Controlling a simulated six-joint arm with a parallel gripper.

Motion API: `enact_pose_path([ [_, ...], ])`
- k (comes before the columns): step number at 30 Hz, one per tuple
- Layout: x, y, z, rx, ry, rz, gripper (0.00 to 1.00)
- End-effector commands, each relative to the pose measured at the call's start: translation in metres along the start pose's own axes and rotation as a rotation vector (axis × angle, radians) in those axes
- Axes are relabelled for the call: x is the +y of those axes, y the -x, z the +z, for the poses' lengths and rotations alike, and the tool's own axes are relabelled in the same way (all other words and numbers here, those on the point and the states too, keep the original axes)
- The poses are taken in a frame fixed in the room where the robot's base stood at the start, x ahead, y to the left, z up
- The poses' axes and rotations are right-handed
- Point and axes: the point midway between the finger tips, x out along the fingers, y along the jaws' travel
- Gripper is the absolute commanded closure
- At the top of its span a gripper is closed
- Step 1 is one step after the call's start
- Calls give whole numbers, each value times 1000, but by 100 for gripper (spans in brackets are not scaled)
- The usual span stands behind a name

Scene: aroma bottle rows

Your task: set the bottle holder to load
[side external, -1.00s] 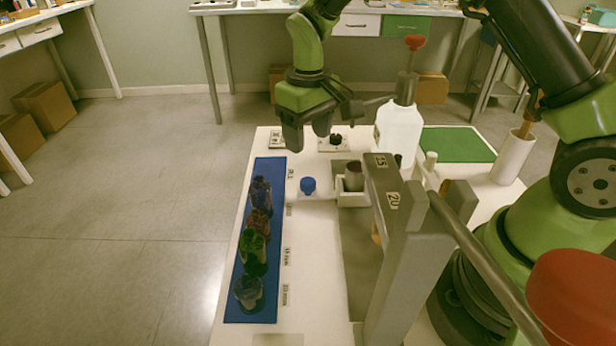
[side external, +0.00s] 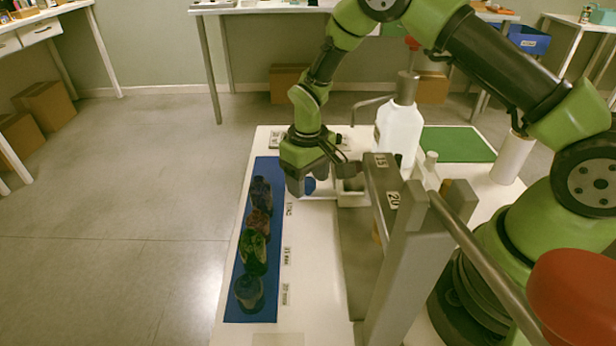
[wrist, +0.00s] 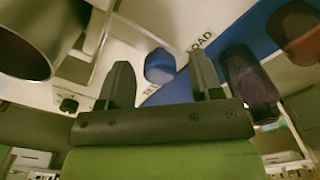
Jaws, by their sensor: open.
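The bottle holder seems to be the pale box (side external: 352,201) on the white table; it also shows in the wrist view (wrist: 128,45). A grey metal cup (wrist: 35,38) stands in it. A blue knob (side external: 309,186) is beside the box, partly covered by my gripper. My gripper (side external: 308,184) is low over the table at the knob, open and empty. In the wrist view the knob (wrist: 160,66) shows in the gap between my two fingers (wrist: 162,72), with clear space on both sides. A label reading LOAD (wrist: 201,42) lies beyond it. Whether the knob joins the holder is unclear.
A blue mat (side external: 243,306) with several dark coloured bottles (side external: 253,250) runs along the left of the table. A grey press-like frame (side external: 395,240) stands close on the right. A white jug (side external: 399,130) and a green mat (side external: 457,144) are behind.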

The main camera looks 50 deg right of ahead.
Motion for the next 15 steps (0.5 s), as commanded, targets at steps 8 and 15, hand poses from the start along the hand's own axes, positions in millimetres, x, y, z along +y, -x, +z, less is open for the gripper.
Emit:
enact_pose_path([
  [8,0,0,0,0,0,0,96],
  [15,-10,1,9,-2,4,0,100],
])
